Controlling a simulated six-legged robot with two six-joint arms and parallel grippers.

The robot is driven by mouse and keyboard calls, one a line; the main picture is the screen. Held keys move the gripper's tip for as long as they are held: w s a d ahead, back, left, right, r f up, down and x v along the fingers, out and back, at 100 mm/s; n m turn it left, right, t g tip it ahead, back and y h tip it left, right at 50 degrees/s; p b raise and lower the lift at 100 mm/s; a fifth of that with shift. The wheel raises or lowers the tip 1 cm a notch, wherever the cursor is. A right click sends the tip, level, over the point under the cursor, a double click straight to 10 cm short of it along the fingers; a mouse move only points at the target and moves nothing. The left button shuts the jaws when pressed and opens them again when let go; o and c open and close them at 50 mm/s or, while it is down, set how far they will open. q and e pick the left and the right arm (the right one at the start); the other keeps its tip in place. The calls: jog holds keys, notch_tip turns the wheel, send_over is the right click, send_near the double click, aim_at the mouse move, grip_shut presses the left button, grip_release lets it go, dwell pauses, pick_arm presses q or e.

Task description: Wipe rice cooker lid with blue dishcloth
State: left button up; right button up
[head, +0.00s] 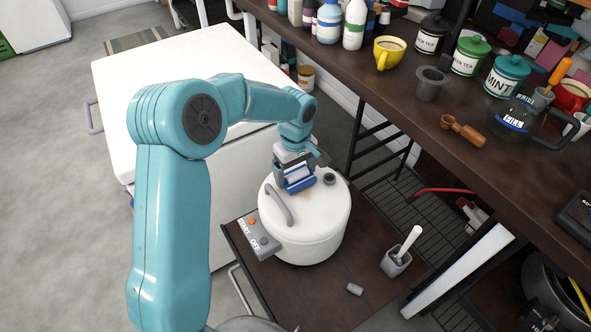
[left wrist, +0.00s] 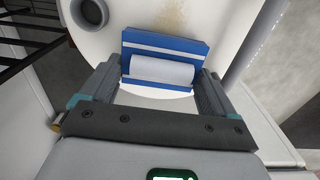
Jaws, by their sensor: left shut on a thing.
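The white rice cooker (head: 308,235) stands on a dark brown surface, its lid (head: 328,207) closed with a grey handle and a dark round vent on top. My left gripper (head: 297,182) is over the lid, shut on the blue dishcloth (head: 299,184). In the left wrist view the dishcloth (left wrist: 165,43) is folded, blue with white stripes, between the two fingers of my left gripper (left wrist: 162,75). It is at or just above the lid; contact cannot be told. A brownish stain (left wrist: 173,18) shows on the lid just beyond the cloth. My right gripper is not in view.
A grey cup with a white-handled utensil (head: 397,262) and a small grey piece (head: 354,289) are right of the cooker. A shelf (head: 420,108) with mugs, tea jars and bottles runs along the right. A white cabinet (head: 150,75) stands behind left.

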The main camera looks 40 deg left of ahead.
aim_at(303, 185)
pick_arm(q)
jog(key=shift+f+b, duration=0.55)
jog(key=shift+f, duration=0.25)
